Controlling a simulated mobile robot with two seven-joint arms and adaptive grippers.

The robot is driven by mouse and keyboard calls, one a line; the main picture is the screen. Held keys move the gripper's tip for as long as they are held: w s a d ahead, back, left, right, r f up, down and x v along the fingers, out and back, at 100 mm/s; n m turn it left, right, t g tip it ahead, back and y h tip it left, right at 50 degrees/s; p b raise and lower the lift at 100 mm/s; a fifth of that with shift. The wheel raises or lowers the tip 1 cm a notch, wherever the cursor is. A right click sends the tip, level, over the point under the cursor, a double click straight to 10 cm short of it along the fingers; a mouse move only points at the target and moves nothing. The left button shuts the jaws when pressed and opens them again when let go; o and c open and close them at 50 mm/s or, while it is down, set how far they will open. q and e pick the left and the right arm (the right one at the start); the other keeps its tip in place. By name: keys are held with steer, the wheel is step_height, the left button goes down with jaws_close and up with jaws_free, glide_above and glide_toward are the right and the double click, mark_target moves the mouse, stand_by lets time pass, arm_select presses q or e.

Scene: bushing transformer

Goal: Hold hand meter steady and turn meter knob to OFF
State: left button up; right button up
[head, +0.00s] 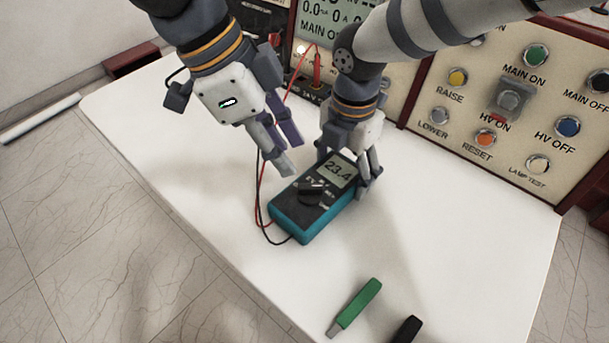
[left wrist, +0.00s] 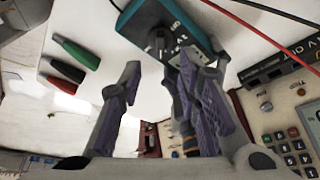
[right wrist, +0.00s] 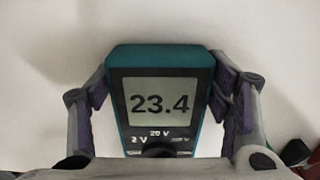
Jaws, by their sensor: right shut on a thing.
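The hand meter (head: 296,232), teal with a dark face, lies on the white table. Its display reads 23.4, also clear in the right wrist view (right wrist: 160,103). Its knob (head: 311,192) is on the dark face; in the right wrist view only its top edge shows (right wrist: 157,150). My right gripper (head: 348,172) is shut on the meter's display end, one finger on each side (right wrist: 160,100). My left gripper (head: 287,160) is open and empty, above and to the left of the meter. In the left wrist view its fingers (left wrist: 165,100) are spread apart, with the knob (left wrist: 157,42) beyond them.
Red and black leads (head: 259,190) run from the meter's left side to the panel. The control panel (head: 500,110) stands behind. The table's left part is clear.

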mark_target(309, 186)
arm_select(q)
steer(key=x, duration=0.8)
jaws_close()
